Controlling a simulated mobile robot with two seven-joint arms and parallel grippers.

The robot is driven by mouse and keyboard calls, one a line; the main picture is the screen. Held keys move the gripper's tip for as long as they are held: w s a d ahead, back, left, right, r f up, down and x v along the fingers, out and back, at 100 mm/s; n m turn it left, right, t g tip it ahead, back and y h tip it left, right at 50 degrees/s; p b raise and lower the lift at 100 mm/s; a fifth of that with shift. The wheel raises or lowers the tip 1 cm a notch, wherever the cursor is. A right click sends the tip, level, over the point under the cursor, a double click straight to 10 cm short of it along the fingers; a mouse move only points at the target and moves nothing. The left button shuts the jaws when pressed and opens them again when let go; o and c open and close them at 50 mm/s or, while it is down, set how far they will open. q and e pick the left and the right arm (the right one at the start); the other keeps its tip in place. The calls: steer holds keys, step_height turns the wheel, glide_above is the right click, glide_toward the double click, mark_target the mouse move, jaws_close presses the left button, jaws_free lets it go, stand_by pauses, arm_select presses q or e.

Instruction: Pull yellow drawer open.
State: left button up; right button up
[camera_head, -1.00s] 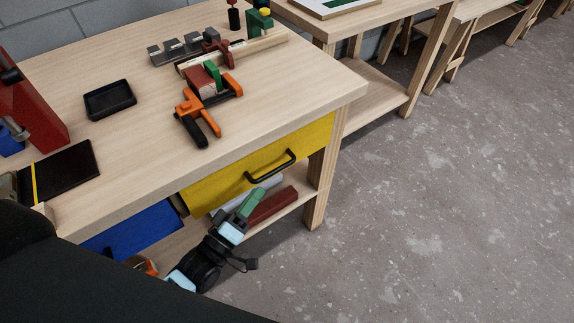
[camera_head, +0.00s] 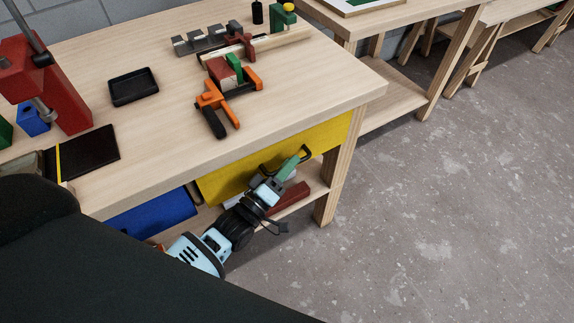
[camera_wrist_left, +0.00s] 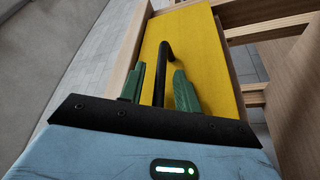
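The yellow drawer (camera_head: 232,176) sits under the front edge of the workbench and looks shut. Its black bar handle (camera_head: 307,152) is partly hidden by my left gripper (camera_head: 291,163). In the left wrist view the yellow front (camera_wrist_left: 208,48) fills the middle, and the handle (camera_wrist_left: 162,72) runs between the two green fingers of my left gripper (camera_wrist_left: 158,82). The fingers are apart, with a gap on each side of the bar, so the gripper is open around the handle. My right gripper is in neither view.
The wooden workbench (camera_head: 170,165) carries an orange clamp (camera_head: 215,105), a black tray (camera_head: 134,87) and a red tool (camera_head: 60,95). A blue drawer (camera_head: 155,215) is left of the yellow one. A red block (camera_head: 291,198) lies on the shelf below. The floor (camera_head: 440,210) to the right is clear.

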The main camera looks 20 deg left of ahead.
arm_select(q)
jaws_close()
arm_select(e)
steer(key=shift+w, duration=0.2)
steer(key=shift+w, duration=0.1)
